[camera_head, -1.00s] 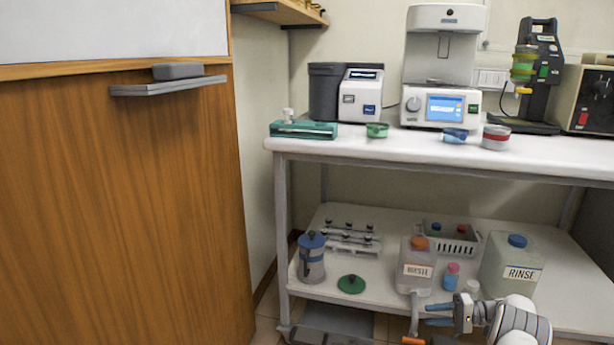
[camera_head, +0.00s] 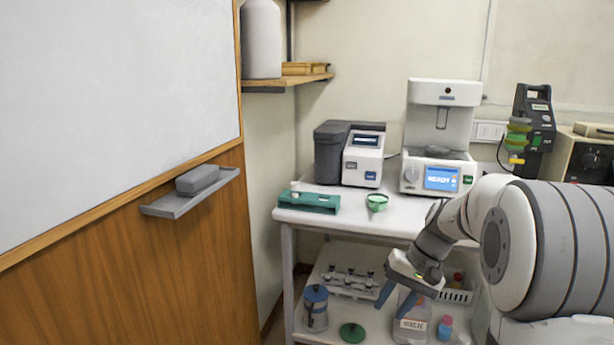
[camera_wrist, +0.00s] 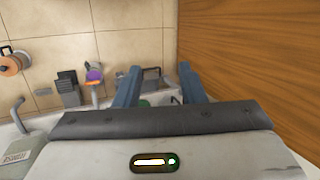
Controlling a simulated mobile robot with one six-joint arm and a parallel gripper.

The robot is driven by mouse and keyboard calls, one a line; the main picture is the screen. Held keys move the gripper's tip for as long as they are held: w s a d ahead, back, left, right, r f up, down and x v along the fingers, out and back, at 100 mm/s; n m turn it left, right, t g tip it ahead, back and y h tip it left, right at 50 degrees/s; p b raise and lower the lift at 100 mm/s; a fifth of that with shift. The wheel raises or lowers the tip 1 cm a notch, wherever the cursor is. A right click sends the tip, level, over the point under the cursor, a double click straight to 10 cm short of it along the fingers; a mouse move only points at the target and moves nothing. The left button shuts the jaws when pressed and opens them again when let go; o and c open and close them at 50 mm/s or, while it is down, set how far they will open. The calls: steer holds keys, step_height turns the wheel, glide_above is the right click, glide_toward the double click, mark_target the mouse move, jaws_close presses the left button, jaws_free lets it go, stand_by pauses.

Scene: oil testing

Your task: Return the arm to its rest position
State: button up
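My gripper (camera_head: 396,297) hangs below my raised arm, in front of the bench's front edge, with its blue fingers pointing down. In the wrist view its two blue fingers (camera_wrist: 160,84) stand apart with a gap between them, so it is open. Nothing is held between them. A bit of green shows behind the gap, apparently away from the fingers. My arm fills the right of the head view and hides part of the bench top and lower shelf.
The white bench (camera_head: 330,217) carries a grey analyzer (camera_head: 362,160), a white machine with a screen (camera_head: 440,135), a green cup (camera_head: 377,202) and a teal tray (camera_head: 308,202). The shelf below holds a waste container (camera_head: 412,325) and a blue-lidded canister (camera_head: 316,308). A wooden panel (camera_head: 215,285) stands left.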

steer(key=s+a+r+n+t+h+p, duration=0.1)
steer(key=s+r+h+p, duration=0.1)
steer(key=s+r+p, duration=0.4)
steer(key=s+a+r+n+t+h+p, duration=0.1)
steer(key=s+r+p, duration=0.4)
steer(key=s, duration=0.8)
step_height(320, 180, up, 3)
steer(key=shift+s+a+r+t+h+p, duration=0.1)
steer(key=shift+s+a+t+h+p, duration=0.1)
steer(key=shift+a+t+h+p, duration=0.45)
steer(key=shift+d+h, duration=0.15)
steer(key=shift+h, duration=0.2)
